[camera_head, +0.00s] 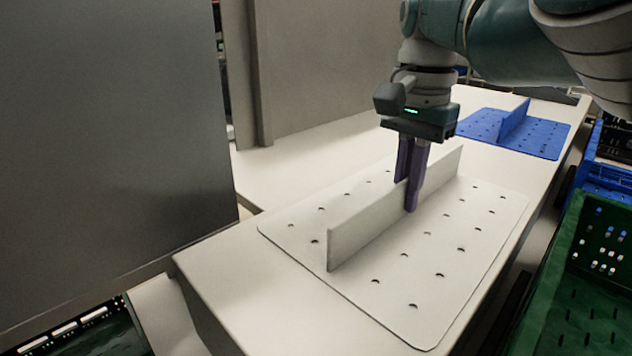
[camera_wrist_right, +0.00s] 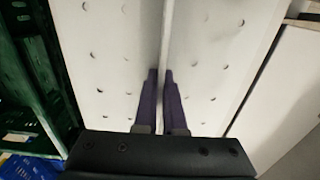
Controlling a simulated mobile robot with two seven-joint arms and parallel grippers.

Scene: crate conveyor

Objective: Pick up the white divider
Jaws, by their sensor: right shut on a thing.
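The white divider (camera_head: 360,225) lies on the pale table, a flat perforated sheet with an upright fin along its middle. My right gripper (camera_head: 411,195) comes down from above, its purple fingers shut on the upright fin, one on each side. In the right wrist view the fingers (camera_wrist_right: 162,80) close on the fin (camera_wrist_right: 167,40), with the holed sheet on both sides. The sheet looks flat on the table; I cannot tell whether there is a small gap under it. My left gripper is not in view.
A blue divider (camera_head: 545,137) of the same form lies farther back on the table (camera_head: 215,265). A green crate (camera_head: 560,270) and a blue crate (camera_head: 603,180) stand along the right. Tall grey panels (camera_head: 110,140) stand at the left and back.

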